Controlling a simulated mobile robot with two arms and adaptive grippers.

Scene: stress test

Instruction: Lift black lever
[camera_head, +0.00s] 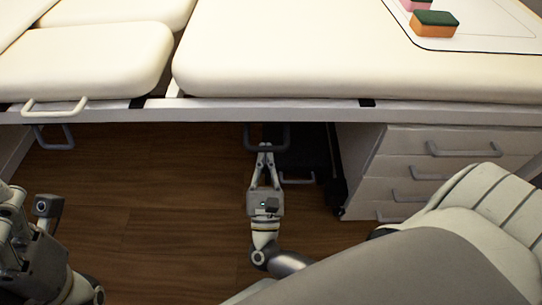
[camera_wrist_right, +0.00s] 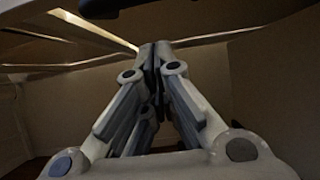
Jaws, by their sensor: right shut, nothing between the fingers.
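A black lever (camera_head: 267,138), a dark U-shaped handle, hangs under the front edge of the padded treatment table (camera_head: 330,55). My right gripper (camera_head: 265,148) is below the table edge, its fingertips at the lever in the head view. The fingers are closed together with nothing between them. In the right wrist view a dark bar, likely the lever (camera_wrist_right: 135,6), crosses the top edge above the shut fingertips (camera_wrist_right: 153,48). I cannot tell whether they touch. Part of my left arm shows at the lower left; its fingers cannot be made out.
A white drawer unit (camera_head: 400,165) stands right of my right gripper. A grey handle (camera_head: 55,140) hangs under the table at left; a white handle (camera_head: 55,106) is on its edge. Sponges (camera_head: 434,29) lie on top. Wooden floor (camera_head: 150,190) is open left of the gripper.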

